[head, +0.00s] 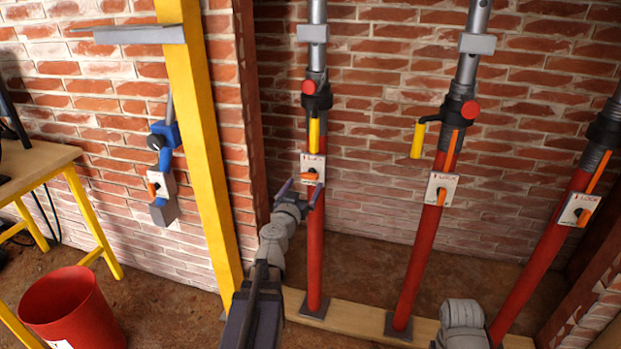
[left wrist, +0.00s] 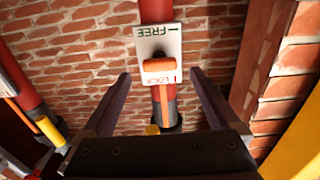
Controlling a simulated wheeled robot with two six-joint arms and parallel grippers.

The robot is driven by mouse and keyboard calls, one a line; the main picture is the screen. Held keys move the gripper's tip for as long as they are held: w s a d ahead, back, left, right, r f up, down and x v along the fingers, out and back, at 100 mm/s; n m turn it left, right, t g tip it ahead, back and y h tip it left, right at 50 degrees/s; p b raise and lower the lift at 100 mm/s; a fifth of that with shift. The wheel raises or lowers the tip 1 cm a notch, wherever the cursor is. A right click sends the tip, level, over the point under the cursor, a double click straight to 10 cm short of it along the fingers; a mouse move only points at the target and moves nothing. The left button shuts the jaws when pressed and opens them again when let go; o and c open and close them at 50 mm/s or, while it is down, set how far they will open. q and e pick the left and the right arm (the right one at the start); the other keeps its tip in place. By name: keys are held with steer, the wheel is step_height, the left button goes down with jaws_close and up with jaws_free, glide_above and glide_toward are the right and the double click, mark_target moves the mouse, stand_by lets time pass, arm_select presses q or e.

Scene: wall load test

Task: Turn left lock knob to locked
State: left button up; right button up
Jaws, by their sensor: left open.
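The left lock plate (head: 318,161) is white and sits on the left red post (head: 315,245). Its orange knob (head: 309,177) lies sideways, across the post. In the left wrist view the plate (left wrist: 148,47) appears upside down, with FREE at the top and LOCK at the bottom. The orange knob (left wrist: 160,65) lies level there, between the two words. My left gripper (head: 299,187) is open just in front of and below the knob. In the left wrist view its fingertips (left wrist: 160,75) stand either side of the plate, apart from the knob. My right gripper is not seen.
Two more red posts carry a middle lock plate (head: 450,183) and a right lock plate (head: 571,204). A yellow handle (head: 314,136) hangs above the left plate. A yellow upright (head: 203,150) stands left of my left arm. A red bucket (head: 72,310) is on the floor.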

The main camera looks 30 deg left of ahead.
mark_target(309, 178)
arm_select(q)
steer(key=x, duration=0.6)
steer(key=shift+w, duration=0.15)
steer(key=c, duration=1.4)
